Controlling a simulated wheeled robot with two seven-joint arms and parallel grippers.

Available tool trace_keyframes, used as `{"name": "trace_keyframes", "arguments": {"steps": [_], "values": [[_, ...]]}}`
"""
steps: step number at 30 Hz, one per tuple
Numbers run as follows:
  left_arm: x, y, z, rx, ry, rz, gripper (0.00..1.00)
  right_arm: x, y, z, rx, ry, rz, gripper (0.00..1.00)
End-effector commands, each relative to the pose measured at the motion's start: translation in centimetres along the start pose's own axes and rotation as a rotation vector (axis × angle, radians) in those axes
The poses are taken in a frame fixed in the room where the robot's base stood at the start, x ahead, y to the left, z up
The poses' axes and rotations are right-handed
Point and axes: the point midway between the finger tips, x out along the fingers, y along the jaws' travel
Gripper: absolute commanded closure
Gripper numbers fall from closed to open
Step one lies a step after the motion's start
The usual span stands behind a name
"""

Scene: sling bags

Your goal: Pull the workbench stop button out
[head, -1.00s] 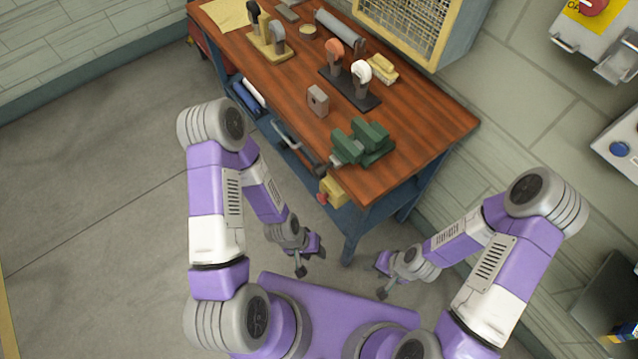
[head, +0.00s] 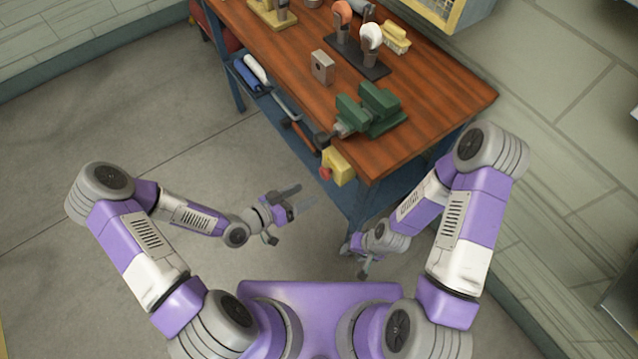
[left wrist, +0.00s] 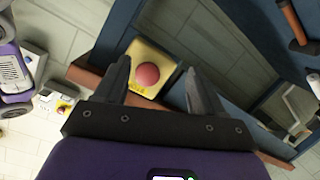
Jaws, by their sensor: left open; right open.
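The workbench stop button is a red knob (head: 326,173) on a yellow box (head: 341,168) at the near corner of the workbench, below the top's edge. In the left wrist view the red knob (left wrist: 147,75) sits centred on the yellow plate (left wrist: 139,54), between and beyond my finger tips. My left gripper (head: 307,195) is open and empty, a little below and left of the button in the head view, apart from it. It also shows in the left wrist view (left wrist: 157,75). My right gripper (head: 354,259) is open and empty, low by the bench's near leg.
The wooden workbench (head: 440,100) carries a green vise (head: 370,108), a grey block (head: 322,67) and a dark stand (head: 360,58) with tools. A lower blue shelf (head: 268,98) holds rolls and a hammer. The floor (head: 130,110) at left is clear.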

Motion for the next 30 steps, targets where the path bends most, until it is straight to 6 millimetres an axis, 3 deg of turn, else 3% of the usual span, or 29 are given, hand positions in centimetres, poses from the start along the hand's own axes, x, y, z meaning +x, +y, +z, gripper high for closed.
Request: {"name": "trace_keyframes", "arguments": {"steps": [3, 9, 21, 30], "values": [[-0.4, -0.3, -1.2, 0.115, 0.140, 0.051, 0.31, 1.7, 0.6, -0.1, 0.000, 0.000, 0.000, 0.57], [-0.7, 0.2, -2.6, 0.201, 0.231, 0.093, 0.31, 2.2, 0.8, -0.1, 0.000, 0.001, 0.000, 0.57], [4.9, 1.0, -3.9, 0.204, 0.233, 0.097, 0.31, 3.0, 1.1, -0.2, 0.000, 0.001, 0.000, 0.57], [6.3, 1.2, -4.3, 0.202, 0.231, 0.093, 0.31, 3.1, 1.2, -0.2, 0.000, 0.001, 0.000, 0.57]]}}
